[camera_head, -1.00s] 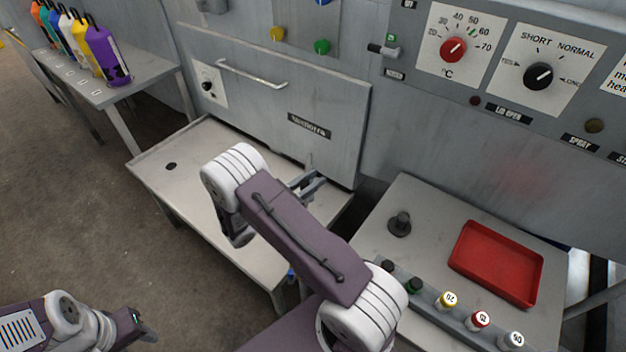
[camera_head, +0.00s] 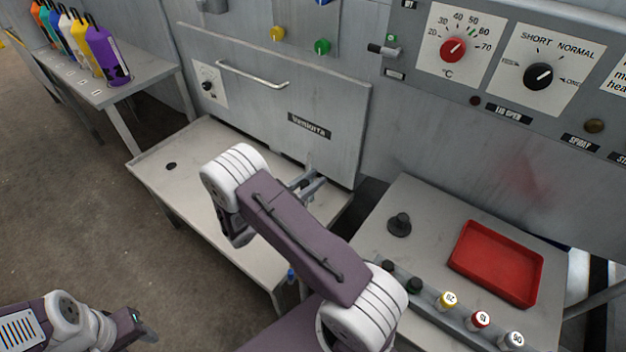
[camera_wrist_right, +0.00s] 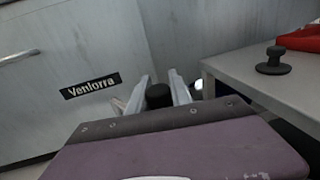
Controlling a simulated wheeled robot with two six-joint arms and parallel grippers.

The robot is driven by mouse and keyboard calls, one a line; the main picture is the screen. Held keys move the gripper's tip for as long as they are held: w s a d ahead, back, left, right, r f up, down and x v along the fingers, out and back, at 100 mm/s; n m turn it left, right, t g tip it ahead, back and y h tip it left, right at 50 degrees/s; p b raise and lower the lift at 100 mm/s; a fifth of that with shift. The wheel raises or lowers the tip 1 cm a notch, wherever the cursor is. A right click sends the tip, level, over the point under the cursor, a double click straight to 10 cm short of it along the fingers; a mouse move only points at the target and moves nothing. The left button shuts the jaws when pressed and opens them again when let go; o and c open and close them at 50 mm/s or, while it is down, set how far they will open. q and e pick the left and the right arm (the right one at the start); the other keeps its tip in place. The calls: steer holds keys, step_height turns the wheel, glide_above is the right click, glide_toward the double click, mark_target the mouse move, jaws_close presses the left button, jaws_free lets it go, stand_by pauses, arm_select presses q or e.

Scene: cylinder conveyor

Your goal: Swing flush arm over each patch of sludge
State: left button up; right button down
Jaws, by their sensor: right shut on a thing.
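My right gripper (camera_head: 310,184) is low in front of the grey machine's lower front panel, at the right end of the low metal table. In the right wrist view its two fingers (camera_wrist_right: 158,92) are shut on a black knob (camera_wrist_right: 158,96), which sits between them. I cannot tell whether this knob belongs to the flush arm; no flush arm is clearly recognisable. No patch of sludge can be made out. My left gripper (camera_head: 140,326) is at the lower left, over the floor and away from the machine; its fingers are not clear.
The low table (camera_head: 160,185) is mostly bare. At right, a side table (camera_head: 375,235) carries a red tray (camera_head: 497,262), a black knobbed piece (camera_head: 399,225) and a row of capped bottles (camera_head: 447,301). Several coloured bottles (camera_head: 106,55) stand on a shelf at upper left.

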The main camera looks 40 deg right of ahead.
steer(key=shift+w+a+n+t+y+p, duration=0.2)
steer(key=shift+w+a+n+t+p, duration=0.2)
steer(key=shift+w+a+n+t, duration=0.4)
steer(key=shift+w+a+n+t+y+p, duration=0.2)
steer(key=shift+w+a+n+t+p, duration=0.2)
steer(key=shift+a+t, duration=0.45)
steer(key=c, duration=1.2)
jaws_free()
steer(key=shift+d, duration=0.2)
steer(key=shift+o, duration=0.2)
steer(key=v, duration=0.9)
steer(key=shift+f, duration=0.1)
